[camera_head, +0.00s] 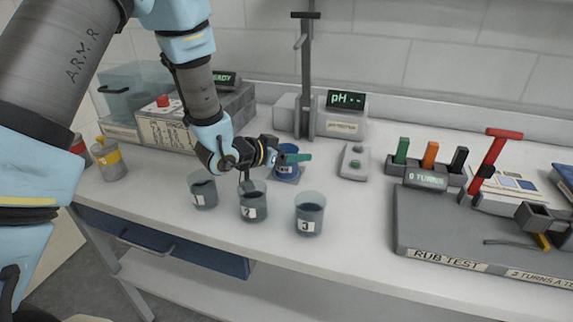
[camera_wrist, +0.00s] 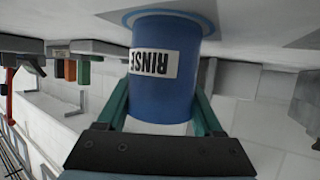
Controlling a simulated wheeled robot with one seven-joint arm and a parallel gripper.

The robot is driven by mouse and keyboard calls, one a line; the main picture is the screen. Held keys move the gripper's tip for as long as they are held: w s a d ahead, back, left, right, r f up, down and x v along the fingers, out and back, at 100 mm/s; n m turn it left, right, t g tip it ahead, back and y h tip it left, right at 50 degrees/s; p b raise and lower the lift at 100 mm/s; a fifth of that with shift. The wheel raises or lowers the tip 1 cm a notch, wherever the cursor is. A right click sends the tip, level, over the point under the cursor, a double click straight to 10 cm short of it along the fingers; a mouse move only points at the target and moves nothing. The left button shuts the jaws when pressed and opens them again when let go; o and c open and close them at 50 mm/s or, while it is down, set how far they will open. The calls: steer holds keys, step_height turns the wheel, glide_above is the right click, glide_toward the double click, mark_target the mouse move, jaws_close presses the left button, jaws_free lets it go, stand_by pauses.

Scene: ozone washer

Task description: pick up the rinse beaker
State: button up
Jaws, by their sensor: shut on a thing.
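The rinse beaker (camera_wrist: 165,92) is a blue cylinder with a white label reading RINSE. It stands between the two green fingers of my gripper (camera_wrist: 162,112) in the wrist view, and they are shut on its sides. In the head view the rinse beaker (camera_head: 287,163) shows behind my gripper (camera_head: 292,158), partly hidden by a green finger.
Beakers labelled 1 (camera_head: 204,195), 2 (camera_head: 253,204) and 3 (camera_head: 309,215) stand in front of my gripper. The pH meter (camera_head: 345,118) and its post stand behind. A small grey block (camera_head: 354,162) is to the right, then the rub test station (camera_head: 440,243). Bare bench lies between.

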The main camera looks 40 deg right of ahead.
jaws_close()
steer(key=shift+r, duration=0.15)
